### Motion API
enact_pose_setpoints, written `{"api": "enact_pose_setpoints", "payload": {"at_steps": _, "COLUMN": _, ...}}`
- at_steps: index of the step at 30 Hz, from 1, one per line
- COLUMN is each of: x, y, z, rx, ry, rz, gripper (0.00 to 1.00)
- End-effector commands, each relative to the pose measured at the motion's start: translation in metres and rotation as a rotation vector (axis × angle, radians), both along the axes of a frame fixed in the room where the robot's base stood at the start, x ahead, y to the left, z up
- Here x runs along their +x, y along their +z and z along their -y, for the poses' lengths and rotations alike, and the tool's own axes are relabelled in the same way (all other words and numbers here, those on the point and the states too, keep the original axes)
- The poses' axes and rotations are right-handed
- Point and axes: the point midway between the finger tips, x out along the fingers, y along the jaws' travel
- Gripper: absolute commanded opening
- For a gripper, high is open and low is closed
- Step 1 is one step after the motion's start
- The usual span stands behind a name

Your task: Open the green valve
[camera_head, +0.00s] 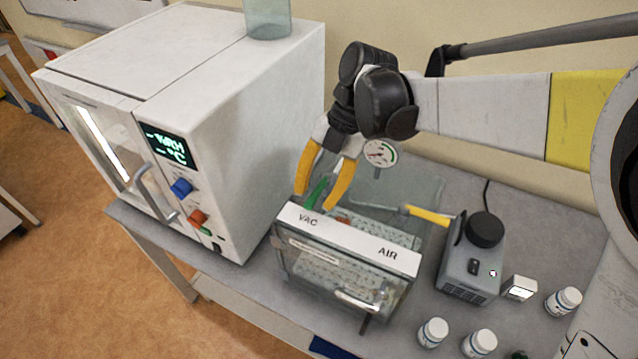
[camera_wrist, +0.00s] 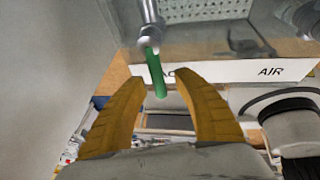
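The green valve (camera_head: 317,193) is a narrow green lever at the left, VAC end of a clear chamber (camera_head: 352,292) in the head view. In the wrist view the green valve (camera_wrist: 155,72) hangs from a metal fitting and reaches in between my fingers. My gripper (camera_head: 328,192) has yellow fingers spread apart around the lever. In the wrist view my gripper (camera_wrist: 158,88) is open, with a gap visible on both sides of the lever. It does not appear to touch the fingers.
A white oven-like cabinet (camera_head: 228,115) stands close on the left. A pressure gauge (camera_head: 379,153) is just right of my gripper. A yellow-handled valve (camera_head: 428,214) and a grey device (camera_head: 470,268) are to the right. Several white bottles (camera_head: 433,331) stand along the front right.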

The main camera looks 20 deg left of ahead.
Motion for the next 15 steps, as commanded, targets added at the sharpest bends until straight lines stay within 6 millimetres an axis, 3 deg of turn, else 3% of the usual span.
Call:
{"api": "enact_pose_setpoints", "payload": {"at_steps": 8, "x": 0.005, "y": 0.012, "z": 0.003, "rx": 0.001, "ry": -0.001, "rz": 0.000, "gripper": 0.37}}
{"api": "enact_pose_setpoints", "payload": {"at_steps": 15, "x": 0.022, "y": 0.059, "z": 0.016, "rx": 0.000, "ry": -0.002, "rz": 0.000, "gripper": 0.37}}
